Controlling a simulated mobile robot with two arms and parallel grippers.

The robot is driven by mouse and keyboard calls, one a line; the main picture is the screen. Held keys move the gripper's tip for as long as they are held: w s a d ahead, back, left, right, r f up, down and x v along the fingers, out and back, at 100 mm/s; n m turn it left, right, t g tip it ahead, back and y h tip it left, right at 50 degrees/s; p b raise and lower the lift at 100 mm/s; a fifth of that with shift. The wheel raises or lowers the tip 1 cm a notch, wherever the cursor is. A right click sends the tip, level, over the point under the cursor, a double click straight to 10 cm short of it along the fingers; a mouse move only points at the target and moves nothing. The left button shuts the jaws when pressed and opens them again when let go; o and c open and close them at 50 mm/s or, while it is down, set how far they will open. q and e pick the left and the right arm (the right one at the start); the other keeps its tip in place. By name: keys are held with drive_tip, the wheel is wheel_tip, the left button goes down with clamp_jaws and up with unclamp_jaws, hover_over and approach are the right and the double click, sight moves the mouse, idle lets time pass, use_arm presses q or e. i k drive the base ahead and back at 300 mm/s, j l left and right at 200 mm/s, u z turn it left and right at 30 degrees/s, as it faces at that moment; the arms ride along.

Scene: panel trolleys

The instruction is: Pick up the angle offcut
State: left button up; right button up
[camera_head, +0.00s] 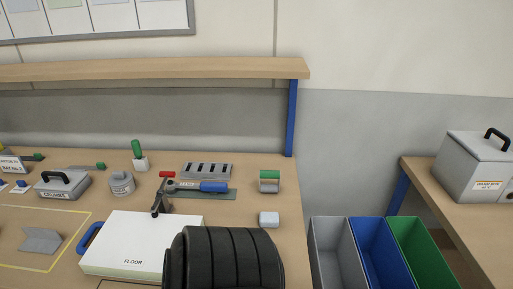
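The angle offcut (41,240), a small grey bent piece of metal, lies on the wooden bench at the lower left. It is inside a yellow outlined area (73,238). Nothing touches it, and it shows unobstructed. Neither of my grippers is in view.
Right of the offcut lies a white box or binder (135,246) marked FLOOR with a blue handle. Grey, blue and green bins (372,248) stand right.

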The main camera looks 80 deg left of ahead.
sight(41, 240)
drive_tip(key=u, duration=4.15)
drive_tip(key=i+j+z, duration=0.25)
drive_tip(key=j+z, duration=0.15)
